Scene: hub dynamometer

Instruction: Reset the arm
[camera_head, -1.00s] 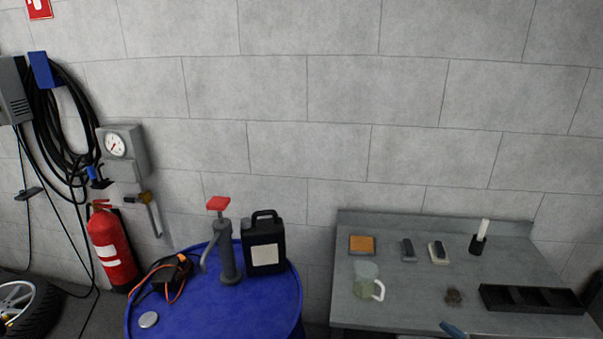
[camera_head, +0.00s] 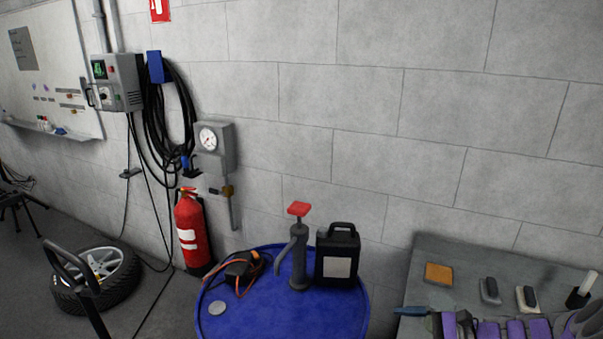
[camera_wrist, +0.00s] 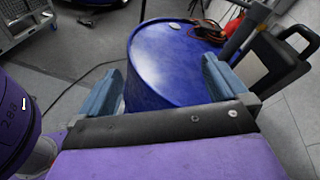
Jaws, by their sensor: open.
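My gripper shows at the lower right of the head view (camera_head: 412,312), in front of the grey workbench (camera_head: 440,262). Its blue fingertip points left. In the wrist view, my gripper (camera_wrist: 163,80) is open, with its two blue fingers wide apart and nothing between them. A blue drum (camera_wrist: 155,55) lies beyond the fingers there. My purple arm runs along the bottom right edge of the head view, in front of the bench, and hides part of its top.
The blue drum (camera_head: 260,315) carries a hand pump (camera_head: 299,262), a black jug (camera_head: 338,255) and cables (camera_head: 243,270). An orange sponge (camera_head: 438,274) lies on the bench. A fire extinguisher (camera_head: 191,230) stands by the wall. A wheel (camera_head: 105,275) lies on the floor at left.

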